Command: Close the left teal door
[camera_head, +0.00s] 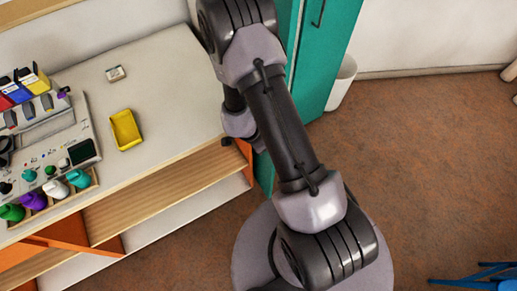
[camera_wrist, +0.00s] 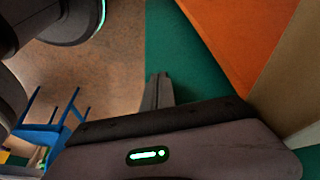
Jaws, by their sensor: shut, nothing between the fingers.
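A tall teal cabinet front (camera_head: 328,45) with a dark handle stands behind my arm in the head view. A teal strip (camera_head: 265,172) shows lower down, between my arm and the bench end. It may be the left teal door, but my arm hides most of it and its angle is unclear. In the wrist view a teal panel (camera_wrist: 185,60) lies just beyond my gripper (camera_wrist: 159,90), beside an orange panel (camera_wrist: 255,35). My gripper is shut and empty, its fingers close to the teal panel; contact cannot be told. In the head view my arm's end is mostly hidden.
A bench (camera_head: 165,75) at left holds a yellow tray (camera_head: 126,130), a small box (camera_head: 116,73) and several bottles. A white bin (camera_head: 343,84) stands right of the cabinet. A blue chair (camera_head: 485,277) is at lower right. The brown floor between is clear.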

